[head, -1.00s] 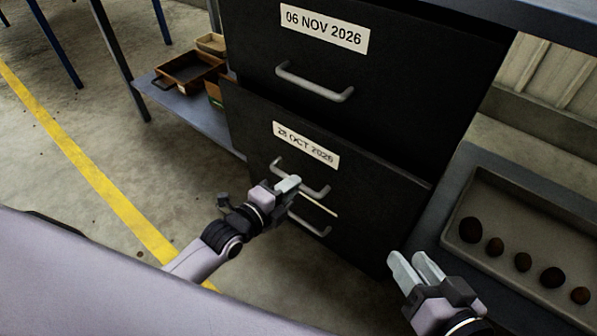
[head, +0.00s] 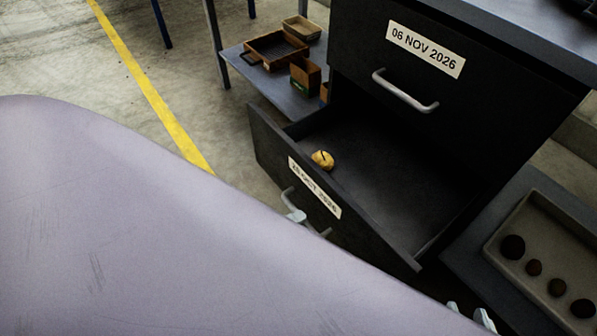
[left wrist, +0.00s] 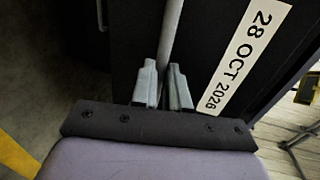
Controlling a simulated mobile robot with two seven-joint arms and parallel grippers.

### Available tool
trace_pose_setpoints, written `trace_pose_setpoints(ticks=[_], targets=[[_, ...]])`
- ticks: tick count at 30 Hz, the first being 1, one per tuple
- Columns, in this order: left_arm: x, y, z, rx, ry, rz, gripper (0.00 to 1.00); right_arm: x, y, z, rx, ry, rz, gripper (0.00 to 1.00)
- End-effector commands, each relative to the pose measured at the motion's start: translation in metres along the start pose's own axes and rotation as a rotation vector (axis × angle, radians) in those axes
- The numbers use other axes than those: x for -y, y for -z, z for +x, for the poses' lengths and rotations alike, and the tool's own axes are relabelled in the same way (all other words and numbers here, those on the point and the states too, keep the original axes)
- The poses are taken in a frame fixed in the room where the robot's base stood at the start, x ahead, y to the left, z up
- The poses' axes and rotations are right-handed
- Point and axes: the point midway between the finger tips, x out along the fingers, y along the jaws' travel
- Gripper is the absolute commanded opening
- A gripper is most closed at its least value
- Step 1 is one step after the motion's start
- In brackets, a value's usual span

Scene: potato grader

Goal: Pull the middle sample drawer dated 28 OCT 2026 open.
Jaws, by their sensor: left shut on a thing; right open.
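The middle drawer (head: 272,140), black with a white label reading 28 OCT 2026 (head: 314,187), stands well open. A yellow potato-like lump (head: 322,160) with a dark mark lies inside behind its front panel. My left gripper (head: 297,216) is shut on the drawer's grey bar handle (head: 287,195); my own pale body hides the rest of that arm. In the left wrist view the fingers (left wrist: 162,85) sit on either side of the handle bar (left wrist: 171,35), beside the label (left wrist: 245,55). My right gripper (head: 470,316) is open at the bottom edge, mostly hidden and empty.
The closed drawer above, labelled 06 NOV 2026 (head: 426,49), has its own handle (head: 404,92). At right a tray (head: 494,245) holds several dark potatoes. A low shelf (head: 285,95) at left carries boxes. Open floor with a yellow line (head: 150,90) lies left.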

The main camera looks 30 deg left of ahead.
Motion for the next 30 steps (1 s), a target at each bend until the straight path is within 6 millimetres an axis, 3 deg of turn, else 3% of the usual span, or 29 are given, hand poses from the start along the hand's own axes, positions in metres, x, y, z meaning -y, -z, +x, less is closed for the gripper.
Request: trace_pose_setpoints(ticks=[19,20,22,30], targets=[[-0.0014,-0.0002,-0.0059,0.001,0.000,-0.001,0.00,-0.0021,-0.0038,-0.0006,0.012,-0.005,0.007,0.43],[-0.0014,-0.0003,-0.0059,0.001,0.000,-0.001,0.18,-0.0022,-0.0038,-0.0006,0.012,-0.005,0.007,0.43],[-0.0014,-0.0003,-0.0059,0.001,0.000,-0.001,0.40,-0.0022,-0.0038,-0.0006,0.012,-0.005,0.007,0.43],[-0.0012,-0.0003,-0.0060,0.001,0.000,0.000,0.40,-0.0024,-0.0036,-0.0008,0.012,-0.005,0.007,0.43]])
